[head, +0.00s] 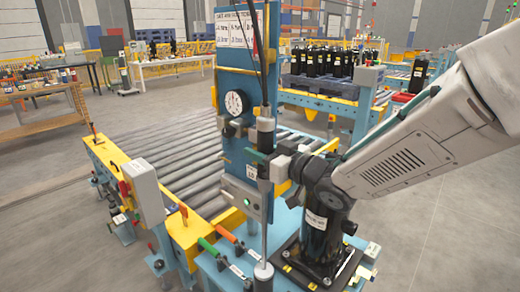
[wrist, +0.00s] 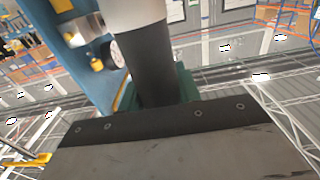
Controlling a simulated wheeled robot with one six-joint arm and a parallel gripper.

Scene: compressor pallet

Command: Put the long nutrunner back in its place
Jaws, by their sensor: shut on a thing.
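The long nutrunner (head: 265,133) is upright in front of the blue column, with a grey and black body and a long thin grey shaft below. A dark cable runs up from its top. My gripper (head: 262,157) comes from the right and is shut around its body; green finger pads show on it. In the wrist view the nutrunner's black and light grey body (wrist: 146,60) stands between the green pads (wrist: 185,85). The shaft's lower end meets a grey cylindrical piece (head: 263,273) on the blue bench; I cannot tell whether it is seated there.
The blue column (head: 232,70) carries a dial gauge (head: 236,103) just left of the nutrunner. A black compressor (head: 322,225) stands close right, under my arm. Green and orange-handled tools (head: 224,235) lie at front left. A roller conveyor (head: 165,150) runs behind.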

